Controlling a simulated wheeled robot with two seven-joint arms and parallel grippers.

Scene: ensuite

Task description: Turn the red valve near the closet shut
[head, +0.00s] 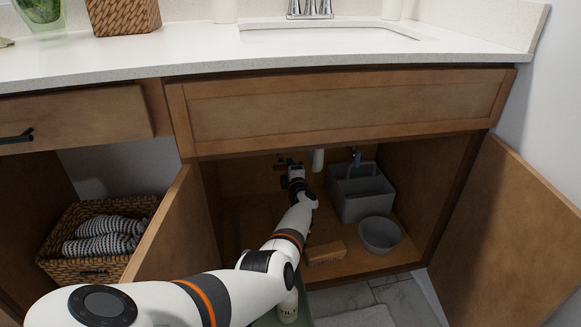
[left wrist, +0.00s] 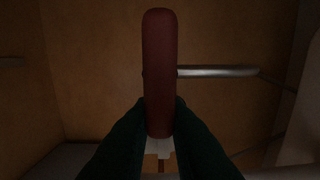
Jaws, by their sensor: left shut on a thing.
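The red valve's handle (left wrist: 159,75) stands upright as a long rounded bar in the left wrist view, with a metal pipe (left wrist: 220,72) running right from behind it. My left gripper (left wrist: 153,112) has its two dark fingers shut on the lower part of this handle. In the head view my left gripper (head: 291,168) is deep inside the open cabinet under the sink, near the back wall. The red handle cannot be made out there, as the gripper and shadow hide it. My right gripper is not in view.
A blue valve (head: 356,157) is right of the gripper, behind a grey caddy (head: 362,203). A grey bowl (head: 380,236) and a brown block (head: 327,253) lie on the cabinet floor. Open doors (head: 520,235) flank the opening; the countertop (head: 180,55) is above.

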